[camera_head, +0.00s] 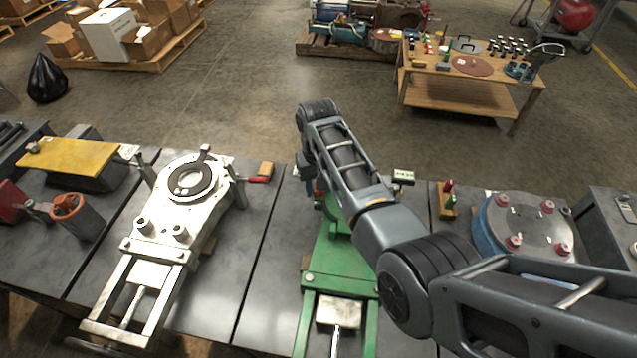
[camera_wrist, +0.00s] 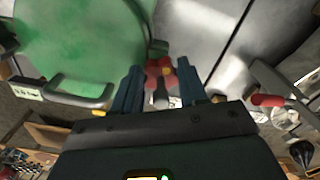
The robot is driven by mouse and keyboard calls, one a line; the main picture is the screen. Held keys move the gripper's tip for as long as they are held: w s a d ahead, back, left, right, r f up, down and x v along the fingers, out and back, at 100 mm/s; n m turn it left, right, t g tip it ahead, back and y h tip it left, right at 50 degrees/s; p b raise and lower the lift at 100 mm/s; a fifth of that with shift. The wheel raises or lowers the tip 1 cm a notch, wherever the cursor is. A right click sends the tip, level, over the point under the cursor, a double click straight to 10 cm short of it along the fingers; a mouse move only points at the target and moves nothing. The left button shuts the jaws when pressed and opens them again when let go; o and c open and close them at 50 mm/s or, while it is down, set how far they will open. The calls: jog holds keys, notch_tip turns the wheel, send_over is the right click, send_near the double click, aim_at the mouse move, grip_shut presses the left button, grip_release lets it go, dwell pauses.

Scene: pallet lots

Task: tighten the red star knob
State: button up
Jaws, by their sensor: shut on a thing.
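The knob sits at the edge of a round green part (camera_wrist: 75,40). In the head view the green fixture (camera_head: 330,262) stands on the dark bench, partly hidden by my arm. My arm also hides most of the gripper and the knob there.
Left of the green fixture stands a silver fixture (camera_head: 165,228) with a red-handled clamp (camera_head: 258,180). To the right is a round metal plate (camera_head: 522,222) with red knobs. A black handle (camera_wrist: 75,92) lies close to my gripper in the wrist view.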

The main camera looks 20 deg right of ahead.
jog(key=shift+a+m+p, duration=0.1)
jog(key=shift+m+p, duration=0.2)
jog(key=shift+m, duration=1.5)
jog(key=o, duration=1.1)
jog(key=shift+c, duration=0.2)
jog(key=shift+r, duration=3.9)
